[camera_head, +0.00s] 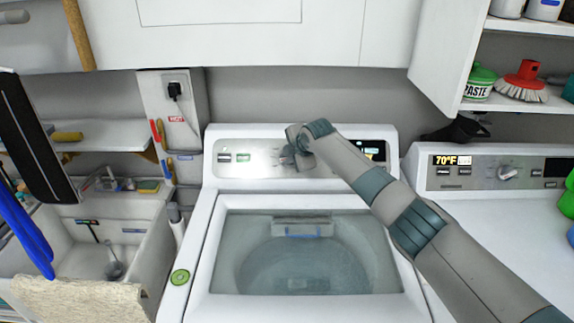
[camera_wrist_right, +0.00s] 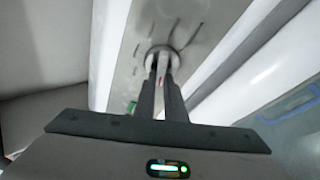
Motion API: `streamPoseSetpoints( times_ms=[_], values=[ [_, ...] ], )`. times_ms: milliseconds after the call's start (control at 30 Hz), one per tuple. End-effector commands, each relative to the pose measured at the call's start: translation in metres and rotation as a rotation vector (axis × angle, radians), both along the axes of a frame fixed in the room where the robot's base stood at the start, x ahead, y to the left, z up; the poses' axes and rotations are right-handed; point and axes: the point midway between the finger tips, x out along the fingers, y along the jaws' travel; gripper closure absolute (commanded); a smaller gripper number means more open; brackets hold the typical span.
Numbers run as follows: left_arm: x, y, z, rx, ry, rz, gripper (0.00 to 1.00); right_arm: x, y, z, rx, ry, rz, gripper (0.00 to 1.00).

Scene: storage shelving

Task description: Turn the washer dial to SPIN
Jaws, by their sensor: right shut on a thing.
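The washer (camera_head: 211,215) stands in the middle of the head view, with a grey control panel (camera_head: 262,150) along its back. My right gripper (camera_head: 291,159) is at the panel and covers the dial in that view. In the right wrist view the round dial (camera_wrist_right: 161,50) sits on the panel with dark marks around it. My right gripper (camera_wrist_right: 162,72) is shut on its raised grip, one finger on each side. A small reddish mark shows between the fingers. The dial's lettering is too small to read. My left gripper is not in view.
A second white machine (camera_head: 470,205) with its own knob (camera_head: 508,172) stands to the right. Overhead cabinets (camera_head: 270,40) hang above the washer. A shelf at the upper right holds a brush (camera_head: 522,82) and a green-lidded jar (camera_head: 480,82). A sink (camera_head: 90,250) is at the left.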

Motion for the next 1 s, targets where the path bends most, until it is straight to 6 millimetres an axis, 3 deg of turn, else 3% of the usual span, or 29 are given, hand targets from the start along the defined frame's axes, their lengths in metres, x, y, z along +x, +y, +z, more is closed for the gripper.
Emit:
streamPoseSetpoints(
  times_ms=[300, 900, 1000],
  values=[
    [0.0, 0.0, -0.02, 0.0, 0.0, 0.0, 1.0, -0.001, 0.0, -0.002, -0.146, -0.001, 0.131, 1.0],
    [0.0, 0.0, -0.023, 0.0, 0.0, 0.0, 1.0, -0.001, 0.0, -0.002, -0.19, 0.0, 0.17, 1.0],
    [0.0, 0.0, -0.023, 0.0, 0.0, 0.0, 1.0, -0.001, 0.0, -0.002, -0.19, 0.001, 0.169, 0.71]
  ],
)
